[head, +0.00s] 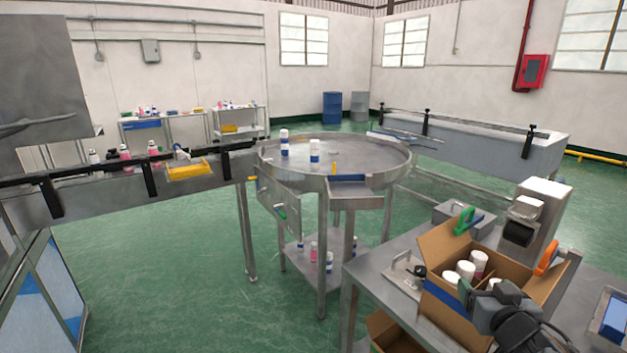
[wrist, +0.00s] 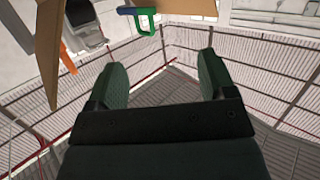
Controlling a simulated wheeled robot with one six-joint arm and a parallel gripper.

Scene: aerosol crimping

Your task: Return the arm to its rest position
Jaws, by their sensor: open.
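My gripper (head: 488,291) is at the lower right in the head view, in front of or over the near side of an open cardboard box (head: 447,312). In the wrist view my gripper (wrist: 163,70) shows two dark green fingers spread wide apart, with nothing between them. White-capped cans (head: 466,270) stand inside the box, and parts of them are hidden by its walls and by my arm. Whether the fingers touch the box cannot be told.
A green clamp (head: 466,221) and an orange clamp (head: 547,257) sit on the box flaps. A grey machine (head: 540,212) stands behind the box. A round steel table (head: 350,150) with two cans stands at the centre. Green floor (head: 180,270) is open at left.

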